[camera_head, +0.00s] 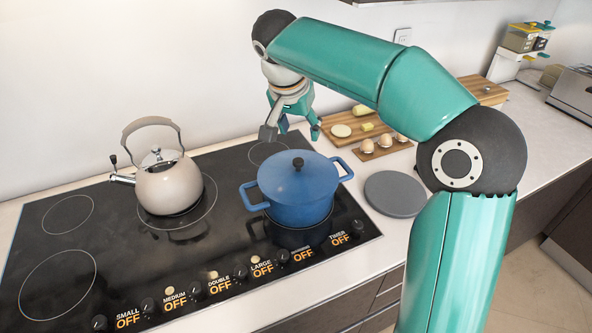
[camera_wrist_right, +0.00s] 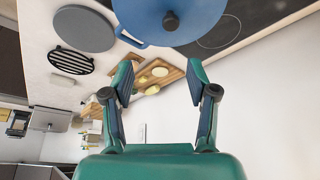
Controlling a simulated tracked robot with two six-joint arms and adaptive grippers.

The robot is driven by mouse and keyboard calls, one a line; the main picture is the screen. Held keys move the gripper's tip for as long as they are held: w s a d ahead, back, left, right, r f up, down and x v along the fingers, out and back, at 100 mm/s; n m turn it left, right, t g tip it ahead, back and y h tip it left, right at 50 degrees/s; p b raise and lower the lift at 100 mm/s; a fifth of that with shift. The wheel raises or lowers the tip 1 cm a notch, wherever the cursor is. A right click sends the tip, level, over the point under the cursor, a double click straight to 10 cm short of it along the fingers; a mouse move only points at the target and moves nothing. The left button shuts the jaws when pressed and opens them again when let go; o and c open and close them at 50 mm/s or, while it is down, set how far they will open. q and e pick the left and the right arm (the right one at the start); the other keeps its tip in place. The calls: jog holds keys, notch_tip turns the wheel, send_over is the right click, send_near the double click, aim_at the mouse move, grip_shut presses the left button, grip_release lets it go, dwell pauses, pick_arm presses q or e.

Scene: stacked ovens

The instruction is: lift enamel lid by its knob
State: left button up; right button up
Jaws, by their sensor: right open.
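A blue enamel pot (camera_head: 297,205) stands on the right part of the black cooktop. Its blue lid (camera_head: 284,176) sits on top, with a dark round knob (camera_head: 298,163) at its centre. My right gripper (camera_head: 292,134) is open and empty, above and behind the pot, apart from the knob. In the right wrist view my open right gripper (camera_wrist_right: 159,74) has its fingers spread, with the lid (camera_wrist_right: 150,18) and its knob (camera_wrist_right: 170,20) beyond the fingertips at the top edge. My left gripper is not in view.
A beige kettle (camera_head: 168,186) stands on the cooktop (camera_head: 110,240) left of the pot. A grey round plate (camera_head: 394,194) lies on the counter to its right. Behind are an egg holder (camera_head: 384,148) and a cutting board (camera_head: 345,128) with food. Control knobs line the cooktop's front.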

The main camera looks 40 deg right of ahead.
send_near(299, 161)
jog(key=x, duration=0.5)
jog(key=shift+d+p, duration=0.3)
jog(key=shift+d, duration=0.05)
jog(key=shift+a+p+x, duration=0.15)
jog(key=shift+p+x, duration=0.3)
jog(key=shift+x, duration=0.9)
jog(key=shift+a+p+x, duration=0.15)
jog(key=shift+p+x, duration=0.3)
jog(key=shift+x, duration=0.9)
grip_shut()
